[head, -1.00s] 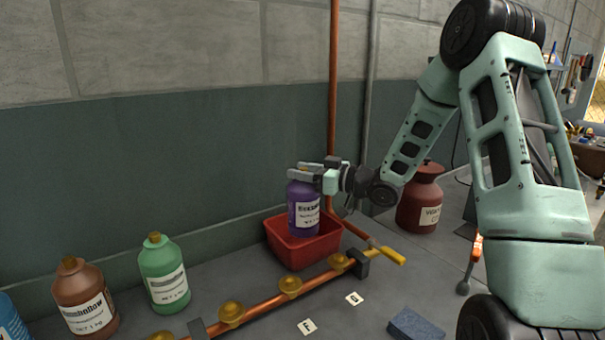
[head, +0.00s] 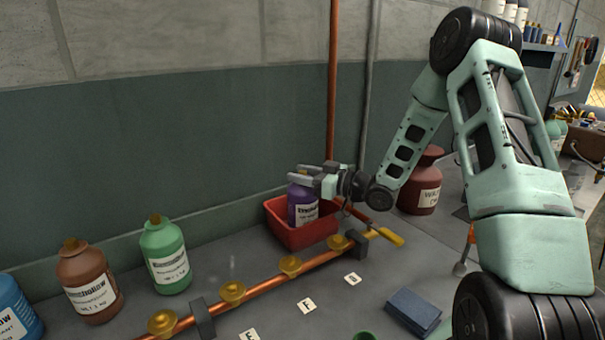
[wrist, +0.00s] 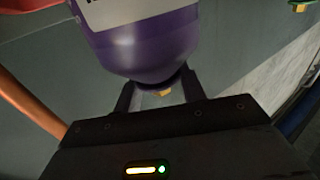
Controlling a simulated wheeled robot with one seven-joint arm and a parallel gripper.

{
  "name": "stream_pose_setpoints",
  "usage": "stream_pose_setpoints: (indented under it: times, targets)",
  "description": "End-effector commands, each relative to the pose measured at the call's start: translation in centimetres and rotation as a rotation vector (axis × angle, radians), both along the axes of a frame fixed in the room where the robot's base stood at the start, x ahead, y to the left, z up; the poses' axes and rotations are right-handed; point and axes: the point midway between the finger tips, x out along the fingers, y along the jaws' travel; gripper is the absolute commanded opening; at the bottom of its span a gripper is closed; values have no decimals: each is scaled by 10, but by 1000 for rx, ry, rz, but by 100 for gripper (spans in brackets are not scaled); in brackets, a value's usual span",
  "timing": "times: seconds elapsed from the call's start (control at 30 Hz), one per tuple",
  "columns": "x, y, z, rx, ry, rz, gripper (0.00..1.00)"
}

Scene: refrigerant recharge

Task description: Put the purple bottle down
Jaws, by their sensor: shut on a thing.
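The purple bottle (head: 302,207) with a white label stands upright, its lower part inside the red bin (head: 281,236) against the wall. My gripper (head: 304,176) is shut on the top of the bottle, around its neck. In the wrist view the bottle (wrist: 148,45) fills the upper middle, with its neck between the two fingers (wrist: 160,92). The bin's front wall hides the bottle's base, so I cannot tell whether it touches the bin floor.
A copper pipe with brass fittings (head: 290,266) and a yellow-handled valve (head: 389,236) runs in front of the bin. Green (head: 165,256) and brown (head: 89,281) bottles stand left. A dark red jug (head: 421,184) stands right. A vertical copper pipe (head: 333,90) rises behind the bin.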

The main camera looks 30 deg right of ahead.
Motion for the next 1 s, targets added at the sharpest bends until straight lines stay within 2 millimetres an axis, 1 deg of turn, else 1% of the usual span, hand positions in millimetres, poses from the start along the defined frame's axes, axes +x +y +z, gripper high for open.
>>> stream_pose_setpoints:
  times: [0.03, 0.07, 0.1, 0.13, 0.37, 0.47, 0.57, 0.8, 0.9, 1.0]
  targets:
    - [1, 0, 0, 0, -7, 1, 0]
    - [0, 0, -2, 0, 0, 0, 49]
    - [0, 0, -1, 0, 0, 0, 60]
    - [0, 0, -1, 0, 0, 0, 63]
    - [0, 0, -1, 0, 0, 0, 63]
    - [0, 0, 3, 0, 0, 0, 63]
    - [-11, -6, 0, -2, 1, -1, 63]
    - [-46, -27, -1, 0, 1, -3, 63]
    - [-56, -33, 0, 0, 1, -3, 63]
    - [-63, -36, 1, 0, 0, 0, 63]
